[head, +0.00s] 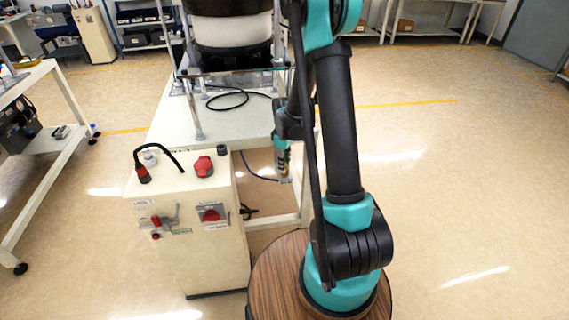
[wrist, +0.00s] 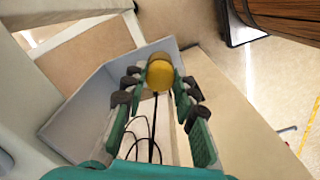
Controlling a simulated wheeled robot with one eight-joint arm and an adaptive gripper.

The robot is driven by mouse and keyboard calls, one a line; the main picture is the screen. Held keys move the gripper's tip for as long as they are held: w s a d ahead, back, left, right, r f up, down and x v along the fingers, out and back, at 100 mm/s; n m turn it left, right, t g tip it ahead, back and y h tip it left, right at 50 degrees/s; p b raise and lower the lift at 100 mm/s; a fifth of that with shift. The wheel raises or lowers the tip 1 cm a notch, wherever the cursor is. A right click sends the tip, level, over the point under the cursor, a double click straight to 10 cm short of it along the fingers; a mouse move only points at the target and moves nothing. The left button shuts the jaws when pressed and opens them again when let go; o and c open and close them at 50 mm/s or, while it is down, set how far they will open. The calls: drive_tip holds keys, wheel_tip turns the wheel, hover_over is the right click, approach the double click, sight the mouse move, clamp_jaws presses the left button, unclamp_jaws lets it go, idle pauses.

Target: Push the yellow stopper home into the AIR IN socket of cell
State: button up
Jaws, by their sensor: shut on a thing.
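The cabinet front carries small labels and red-handled fittings (head: 210,215). The labels are too small to read, so I cannot tell which, if any, is the AIR IN socket.
A red button (head: 204,166), a black cable with a red end (head: 143,175) and a small dark fitting (head: 222,150) are on the cabinet top. A white table (head: 225,125) bearing a bowl feeder (head: 230,30) stands behind. Open floor (head: 460,190) lies to the right.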

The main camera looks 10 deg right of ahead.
drive_tip(key=o, duration=1.2)
drive_tip(key=shift+o, duration=0.2)
drive_tip(key=shift+r, duration=3.6)
drive_tip(key=shift+r, duration=0.1)
drive_tip(key=shift+r, duration=1.9)
